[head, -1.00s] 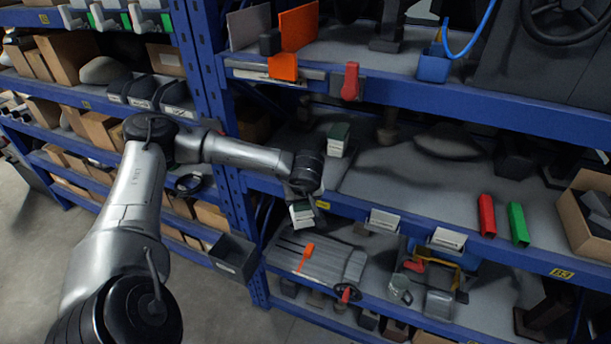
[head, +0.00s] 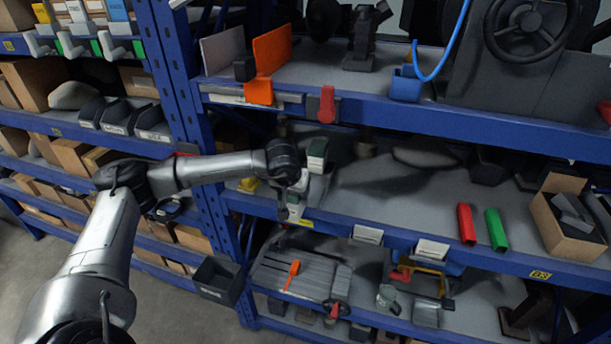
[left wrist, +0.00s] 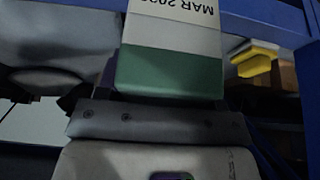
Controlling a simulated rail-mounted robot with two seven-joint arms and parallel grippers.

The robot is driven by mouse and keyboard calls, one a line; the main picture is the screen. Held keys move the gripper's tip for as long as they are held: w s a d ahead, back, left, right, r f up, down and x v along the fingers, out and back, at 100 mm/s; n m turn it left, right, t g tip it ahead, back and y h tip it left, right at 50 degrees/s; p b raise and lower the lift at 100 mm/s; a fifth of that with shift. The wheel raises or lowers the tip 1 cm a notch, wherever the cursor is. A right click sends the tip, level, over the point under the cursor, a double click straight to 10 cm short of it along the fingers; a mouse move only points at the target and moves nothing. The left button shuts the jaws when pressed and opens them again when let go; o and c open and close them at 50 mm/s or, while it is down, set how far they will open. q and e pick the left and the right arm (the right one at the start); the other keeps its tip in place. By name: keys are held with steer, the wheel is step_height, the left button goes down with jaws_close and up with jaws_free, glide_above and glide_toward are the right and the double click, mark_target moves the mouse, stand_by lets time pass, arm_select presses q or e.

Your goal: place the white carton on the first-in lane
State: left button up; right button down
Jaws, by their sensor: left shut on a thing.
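In the left wrist view the held white carton (left wrist: 172,38) fills the upper middle, with upside-down "MAR" print and a green band (left wrist: 170,72) towards the gripper. I cannot make out lane markings. My right gripper is not in view.
A yellow object (head: 248,185) sits left of the gripper on the middle shelf (head: 400,205); a blue upright (head: 215,195) stands beyond it. Red (head: 466,224) and green (head: 496,230) blocks and an open cardboard box (head: 566,222) are to the right. The upper shelf beam (head: 400,117) hangs above.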

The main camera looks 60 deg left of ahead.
arm_select(q)
steer(key=shift+w+a+f+p, duration=0.45)
steer(key=shift+w+a+p, duration=0.1)
steer(key=shift+w+a, duration=0.8)
steer(key=shift+w+a+f+p, duration=0.4)
steer(key=shift+w+a+p, duration=0.15)
steer(key=shift+w+a, duration=0.75)
steer(key=shift+w+a+f+p, duration=0.5)
steer(key=shift+w+a, duration=0.55)
steer(key=shift+w, duration=0.6)
steer(key=shift+f, duration=0.4)
steer(key=shift+f, duration=0.1)
steer(key=o, duration=0.6)
steer(key=shift+f, duration=0.1)
steer(key=shift+c, duration=0.2)
steer(key=o, duration=0.5)
